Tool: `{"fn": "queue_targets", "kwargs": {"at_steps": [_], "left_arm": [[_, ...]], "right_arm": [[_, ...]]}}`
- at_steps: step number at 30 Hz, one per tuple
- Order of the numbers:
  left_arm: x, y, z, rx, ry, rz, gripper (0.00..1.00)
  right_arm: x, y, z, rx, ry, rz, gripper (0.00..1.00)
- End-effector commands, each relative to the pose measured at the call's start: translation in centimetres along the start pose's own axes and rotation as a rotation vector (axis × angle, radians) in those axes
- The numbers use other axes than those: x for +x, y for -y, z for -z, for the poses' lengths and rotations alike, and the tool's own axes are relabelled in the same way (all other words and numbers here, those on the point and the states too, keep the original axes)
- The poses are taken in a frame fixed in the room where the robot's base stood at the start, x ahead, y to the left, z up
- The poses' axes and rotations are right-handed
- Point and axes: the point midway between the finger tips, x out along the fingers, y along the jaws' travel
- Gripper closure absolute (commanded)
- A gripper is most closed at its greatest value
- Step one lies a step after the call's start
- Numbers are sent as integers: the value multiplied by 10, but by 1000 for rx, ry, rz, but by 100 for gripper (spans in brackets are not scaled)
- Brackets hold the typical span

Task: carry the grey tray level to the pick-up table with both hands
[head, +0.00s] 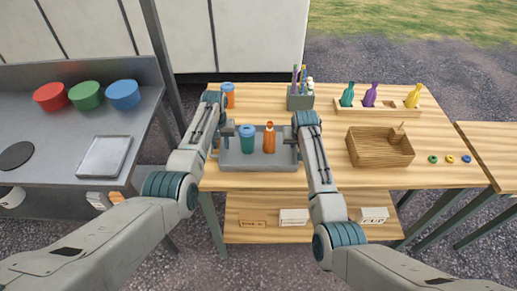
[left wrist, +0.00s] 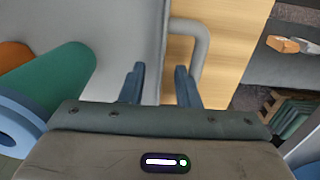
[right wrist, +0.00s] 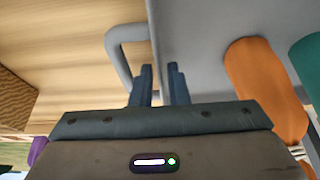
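The grey tray (head: 285,163) lies on the wooden table. It carries a teal cup (head: 247,141) and an orange bottle (head: 269,139), both upright. My left gripper (head: 222,141) is at the tray's left end; in the left wrist view its fingers (left wrist: 161,85) stand apart on either side of the tray wall, beside a grey handle (left wrist: 202,45). My right gripper (head: 297,138) is at the right end; in the right wrist view its fingers (right wrist: 161,84) are close together on the tray wall, beside the other handle (right wrist: 118,50). Another wooden table (head: 492,145) is at the right edge; no label shows which is the pick-up table.
A wooden basket (head: 380,149), a bottle rack (head: 390,110), a pen holder (head: 300,100) and small rings (head: 450,159) stand around the tray's right and back. An orange cup (head: 228,92) is behind my left gripper. A metal counter (head: 60,150) with coloured tubs is at left.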

Motion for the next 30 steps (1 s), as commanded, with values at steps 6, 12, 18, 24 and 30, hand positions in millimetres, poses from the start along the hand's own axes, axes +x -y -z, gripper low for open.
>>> {"fn": "queue_targets", "kwargs": {"at_steps": [6, 12, 18, 24, 30], "left_arm": [[7, 0, 0, -1, 0, 0, 71], [7, 0, 0, -1, 0, 0, 71], [7, 0, 0, -1, -1, 0, 100], [7, 0, 0, -1, -1, 0, 100], [3, 0, 0, -1, -2, 0, 100]], "right_arm": [[7, 0, 0, 1, 0, 0, 85], [7, 0, 0, 1, 0, 0, 85], [7, 0, 0, 1, 0, 0, 100], [7, 0, 0, 1, 0, 0, 100], [4, 0, 2, 1, -1, 0, 100]]}}
